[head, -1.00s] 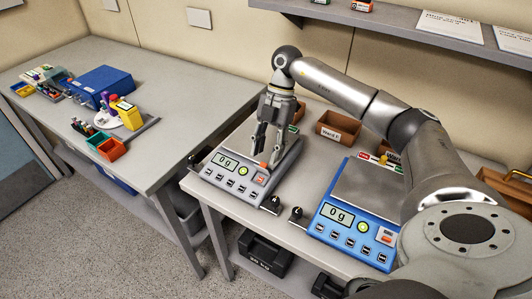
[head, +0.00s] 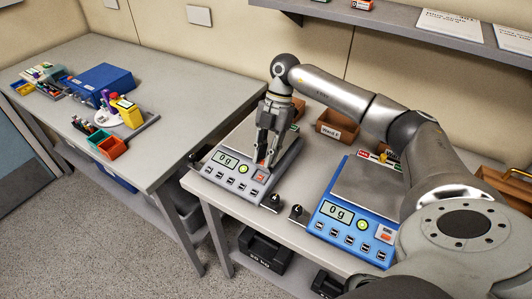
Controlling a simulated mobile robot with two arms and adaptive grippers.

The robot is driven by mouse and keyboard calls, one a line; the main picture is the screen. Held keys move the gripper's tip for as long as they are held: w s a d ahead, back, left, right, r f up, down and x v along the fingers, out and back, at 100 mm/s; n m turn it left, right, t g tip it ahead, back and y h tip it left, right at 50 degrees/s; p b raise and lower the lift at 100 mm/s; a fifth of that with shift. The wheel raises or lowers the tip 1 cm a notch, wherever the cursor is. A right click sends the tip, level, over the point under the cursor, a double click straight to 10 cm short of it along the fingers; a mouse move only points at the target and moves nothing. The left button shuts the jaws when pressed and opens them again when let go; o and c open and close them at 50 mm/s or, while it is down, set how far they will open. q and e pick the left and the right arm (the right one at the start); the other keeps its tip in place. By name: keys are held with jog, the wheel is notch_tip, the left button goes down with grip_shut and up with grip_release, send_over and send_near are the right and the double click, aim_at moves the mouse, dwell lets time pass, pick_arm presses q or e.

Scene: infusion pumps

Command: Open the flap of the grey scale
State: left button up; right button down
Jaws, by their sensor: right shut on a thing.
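The grey scale (head: 205,168) sits on the left part of the right-hand table, its display reading 0 g. A small flap (head: 262,164) with an orange-red tint is at the right of its front panel, just above a red-marked button area. My right gripper (head: 266,158) points down over the scale, its fingertips at this flap. It is shut on the flap, though the fingers hide most of the contact. How far the flap is raised is too small to tell. My left gripper is not in view.
Black weights (head: 297,212) stand at the table's front edge. A brown bin (head: 337,127) is behind. A shelf (head: 380,18) overhangs the back. The left table's front is clear.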

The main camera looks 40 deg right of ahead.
jog(key=shift+w+d+f+g+y, duration=0.15)
jog(key=shift+d+g+y, duration=0.15)
jog(key=shift+y, duration=0.3)
jog(key=shift+w+d+f+g+y, duration=0.1)
jog(key=shift+d+g+y, duration=0.15)
jog(key=shift+y, duration=0.35)
jog(key=shift+r, duration=0.1)
jog(key=c, duration=1.4)
grip_release()
jog(key=shift+o, duration=0.2)
jog(key=v, duration=1.2)
jog(key=shift+s, duration=0.1)
